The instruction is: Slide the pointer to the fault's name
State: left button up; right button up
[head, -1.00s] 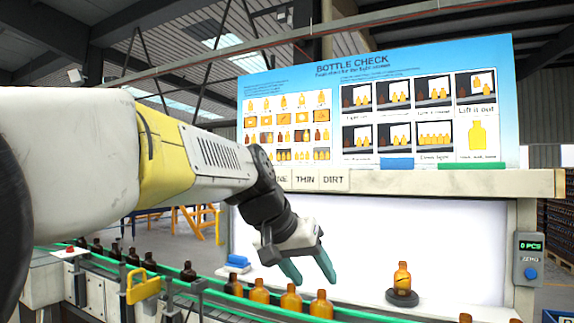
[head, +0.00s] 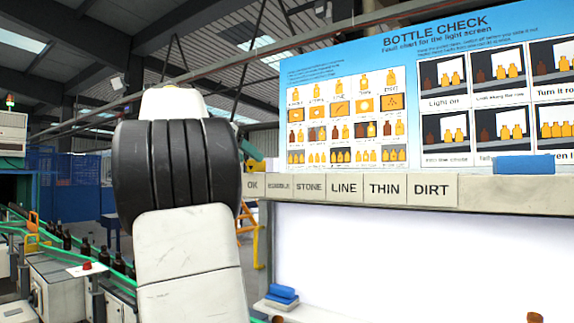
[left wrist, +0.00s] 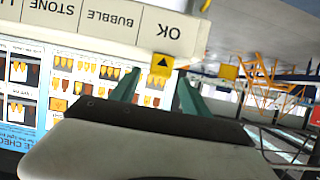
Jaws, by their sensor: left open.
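The yellow pointer (left wrist: 162,64) with a black triangle sits at the OK label (left wrist: 172,30) in the left wrist view, which shows the labels upside down. My left gripper (left wrist: 157,84) is open, its two green fingers on either side of the pointer with gaps visible. The name strip reads OK, BUBBLE, STONE (head: 309,187), LINE (head: 344,188), THIN (head: 384,189) and DIRT (head: 431,190). My right gripper is out of view.
The fault chart (head: 345,115) stands above the strip. A blue block (head: 525,165) lies on the ledge at right. The white light screen (head: 400,260) is below. A blue item (head: 282,293) lies at its lower left. An amber bottle top (head: 534,318) shows at the bottom edge.

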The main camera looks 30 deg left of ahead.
aim_at(256, 163)
pick_arm(q)
jog(key=x, duration=0.5)
jog(key=shift+f, duration=0.1)
grip_shut()
dwell(1.3)
